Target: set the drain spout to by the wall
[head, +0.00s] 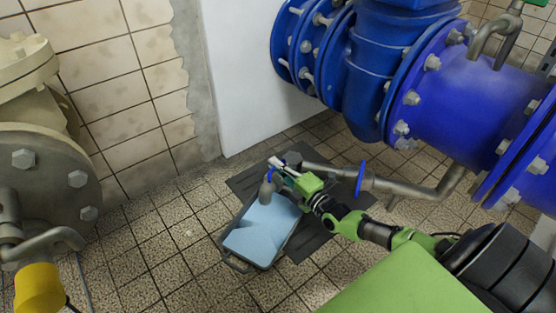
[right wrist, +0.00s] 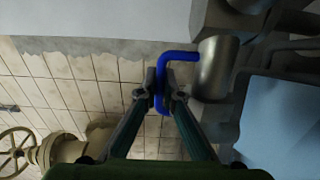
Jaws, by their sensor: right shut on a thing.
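The drain spout (head: 266,192) is a short grey metal tube at the end of a grey pipe, low near the floor. In the head view it hangs by the far left edge of a light blue container. It also shows in the right wrist view as a metal cylinder (right wrist: 216,68) with a bent blue handle (right wrist: 180,57). My right gripper (head: 278,170) is shut on this blue handle; the handle passes between its fingertips in the right wrist view (right wrist: 164,92). The gripper partly hides the spout's joint in the head view. My left gripper is not in view.
The grey pipe (head: 405,188) with a blue flange runs right beneath large blue pipework (head: 455,85). A beige valve (head: 40,150) stands left.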

